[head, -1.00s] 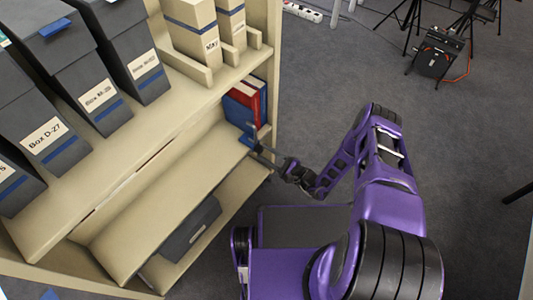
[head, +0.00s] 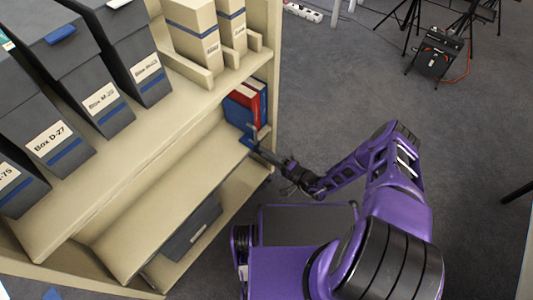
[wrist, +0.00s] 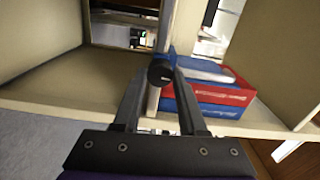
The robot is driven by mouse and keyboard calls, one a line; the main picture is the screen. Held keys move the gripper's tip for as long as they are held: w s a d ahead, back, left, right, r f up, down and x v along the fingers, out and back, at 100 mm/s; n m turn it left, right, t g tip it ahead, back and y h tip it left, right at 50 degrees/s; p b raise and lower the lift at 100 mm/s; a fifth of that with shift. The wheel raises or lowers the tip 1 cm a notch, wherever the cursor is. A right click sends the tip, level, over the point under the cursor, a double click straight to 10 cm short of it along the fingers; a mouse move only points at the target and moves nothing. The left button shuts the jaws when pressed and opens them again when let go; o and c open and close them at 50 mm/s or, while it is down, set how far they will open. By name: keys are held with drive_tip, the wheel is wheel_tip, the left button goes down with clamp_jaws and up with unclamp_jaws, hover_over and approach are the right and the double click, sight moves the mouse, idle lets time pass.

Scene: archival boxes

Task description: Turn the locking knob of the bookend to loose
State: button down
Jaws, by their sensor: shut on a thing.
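The black locking knob (wrist: 160,73) shows in the middle of the wrist view, with a small light mark on its face. It sits on the bookend (head: 246,137), whose blue end shows in the head view beside the books on the middle shelf. My gripper (wrist: 158,88) has one finger on each side of the knob and is shut on it. In the head view my gripper (head: 264,153) reaches the shelf's open right end. The fingers hide part of the bookend, and the mark's exact angle is too small to read.
Red and blue books (wrist: 215,95) lean beside the bookend. Grey boxes (head: 100,98) and cream files (head: 195,35) stand on the shelf above. Another grey box (head: 192,232) lies on the lowest shelf.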

drive_tip(key=shift+n, duration=0.8)
drive_tip(key=shift+c, duration=2.3)
unclamp_jaws()
